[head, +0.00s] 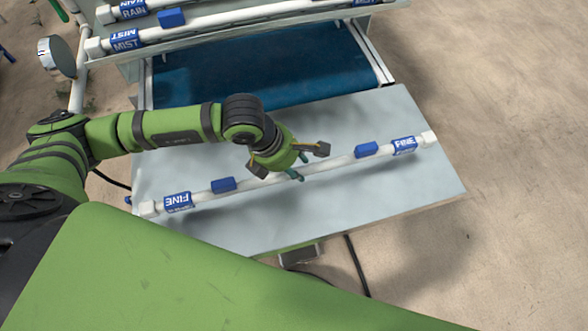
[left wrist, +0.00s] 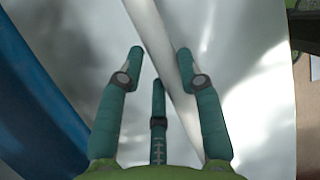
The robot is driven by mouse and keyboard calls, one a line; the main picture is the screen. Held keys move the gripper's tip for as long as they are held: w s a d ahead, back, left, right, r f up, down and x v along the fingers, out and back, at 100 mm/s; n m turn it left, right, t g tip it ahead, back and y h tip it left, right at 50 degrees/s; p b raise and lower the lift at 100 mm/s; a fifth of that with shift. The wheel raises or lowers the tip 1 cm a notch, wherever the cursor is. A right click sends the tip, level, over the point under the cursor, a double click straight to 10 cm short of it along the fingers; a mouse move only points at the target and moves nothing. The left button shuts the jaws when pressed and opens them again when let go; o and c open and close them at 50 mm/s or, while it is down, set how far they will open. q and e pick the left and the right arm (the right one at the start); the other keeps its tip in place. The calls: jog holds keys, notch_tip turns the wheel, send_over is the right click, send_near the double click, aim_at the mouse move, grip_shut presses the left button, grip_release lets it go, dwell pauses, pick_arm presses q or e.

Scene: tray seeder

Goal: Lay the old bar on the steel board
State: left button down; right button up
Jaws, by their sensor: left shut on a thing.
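The white bar (head: 322,168) has blue FINE labels near both ends and two blue blocks along it. It lies slantwise over the pale steel board (head: 420,185) in the head view. My left gripper (head: 297,160) is shut on the bar near its middle. In the left wrist view the bar (left wrist: 150,25) runs between the teal fingers of my left gripper (left wrist: 160,65). I cannot tell whether the bar touches the board or hangs just above it. My right gripper is not in view.
Behind the board is a blue belt (head: 240,75). Above it are more white bars, with blue MIST (head: 126,40) and RAIN (head: 133,9) labels. A round gauge (head: 57,58) stands at the upper left. Sandy ground (head: 510,110) lies to the right, and a dark cable (head: 356,265) runs below the board.

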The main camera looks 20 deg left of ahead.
pick_arm(q)
notch_tip(320, 180, down, 3)
jog(key=shift+s+f+p, duration=0.1)
jog(key=shift+f+p, duration=0.1)
jog(key=shift+p, duration=0.3)
jog(key=shift+f, duration=0.15)
jog(key=c, duration=0.8)
grip_release()
jog(key=shift+a, duration=0.1)
jog(key=b+v, duration=0.3)
jog(key=v, duration=0.8)
jog(key=shift+s+r, duration=0.1)
jog(key=shift+r, duration=0.4)
